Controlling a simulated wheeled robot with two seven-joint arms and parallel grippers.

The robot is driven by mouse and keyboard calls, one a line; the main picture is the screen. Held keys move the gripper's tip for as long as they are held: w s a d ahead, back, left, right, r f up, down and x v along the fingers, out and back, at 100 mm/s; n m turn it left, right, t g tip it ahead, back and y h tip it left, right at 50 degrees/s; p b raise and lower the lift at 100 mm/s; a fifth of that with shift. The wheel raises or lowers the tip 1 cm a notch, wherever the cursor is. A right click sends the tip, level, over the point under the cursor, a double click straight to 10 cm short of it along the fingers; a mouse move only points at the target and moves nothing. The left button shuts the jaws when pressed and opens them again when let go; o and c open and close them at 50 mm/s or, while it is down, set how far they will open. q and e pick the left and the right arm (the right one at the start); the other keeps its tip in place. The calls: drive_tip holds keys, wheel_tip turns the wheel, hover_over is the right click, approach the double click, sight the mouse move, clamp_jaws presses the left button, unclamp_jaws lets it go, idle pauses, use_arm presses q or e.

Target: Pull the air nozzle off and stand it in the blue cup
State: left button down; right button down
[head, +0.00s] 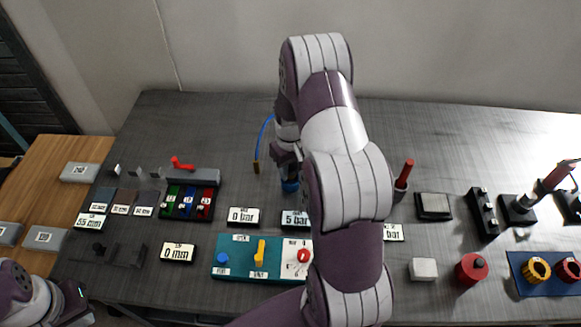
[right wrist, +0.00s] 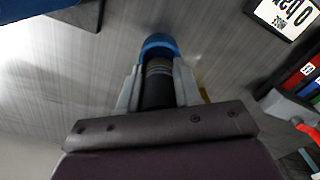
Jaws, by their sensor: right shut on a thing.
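My right gripper (head: 288,163) reaches down at the middle of the table, mostly behind my arm. In the right wrist view it (right wrist: 158,88) is shut on a dark cylinder, the air nozzle (right wrist: 158,85), with a paler band at its far end. The blue cup (right wrist: 160,42) shows as a blue arc just beyond that end; it also shows under the gripper in the head view (head: 290,186). I cannot tell whether the nozzle is inside the cup or above it. A blue hose (head: 265,132) ends in a brass fitting (head: 256,167). My left gripper (head: 76,301) is at the lower left, its fingers unclear.
A teal panel (head: 228,272) with knobs lies in front. A grey block with a red lever (head: 182,164) and coloured tiles (head: 187,202) stand left. A dark pot with a red-handled tool (head: 403,175), a red cylinder (head: 471,270) and a blue tray (head: 520,284) stand right. The back is clear.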

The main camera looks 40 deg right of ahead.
drive_tip(key=shift+r, duration=0.1)
drive_tip(key=shift+f, duration=0.25)
drive_tip(key=shift+f+b, duration=0.3)
drive_tip(key=shift+f, duration=0.25)
drive_tip(key=shift+r, duration=0.2)
drive_tip(key=shift+r+p, duration=0.55)
drive_tip(key=shift+p, duration=0.2)
drive_tip(key=shift+p, duration=0.4)
idle(0.8)
drive_tip(key=shift+f, duration=0.3)
drive_tip(key=shift+f+b, duration=0.4)
drive_tip(key=shift+b, duration=0.05)
